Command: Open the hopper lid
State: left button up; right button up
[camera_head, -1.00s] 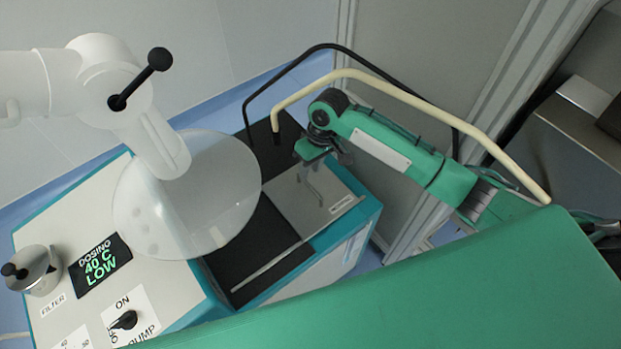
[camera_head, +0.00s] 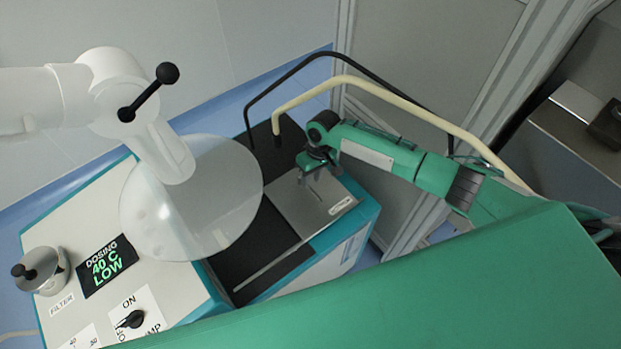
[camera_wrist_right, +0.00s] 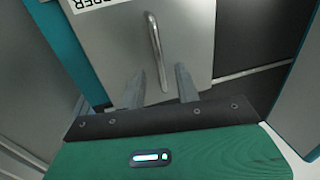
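The hopper lid (camera_head: 290,208) is a flat grey metal plate on top of the teal-sided machine, with a label at its right edge. It lies flat and closed. In the right wrist view the lid (camera_wrist_right: 115,50) shows a slim metal bar handle (camera_wrist_right: 155,45) and part of an upside-down label. My right gripper (camera_head: 310,172) is over the lid's far part, close to the handle. In the wrist view its two fingers (camera_wrist_right: 160,72) are apart, one on each side of the handle's near end. I cannot tell whether they touch it. My left gripper is not in view.
A round translucent disc (camera_head: 190,200) under a white arm-like fixture stands left of the lid. A cream pipe (camera_head: 390,95) and a black pipe (camera_head: 290,80) arch behind my right arm. A control panel with a dosing display (camera_head: 105,265) and a pump switch (camera_head: 130,319) is at left.

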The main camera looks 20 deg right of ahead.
jog(key=shift+a+f, duration=0.2)
jog(key=shift+f, duration=1)
jog(key=shift+s, duration=0.1)
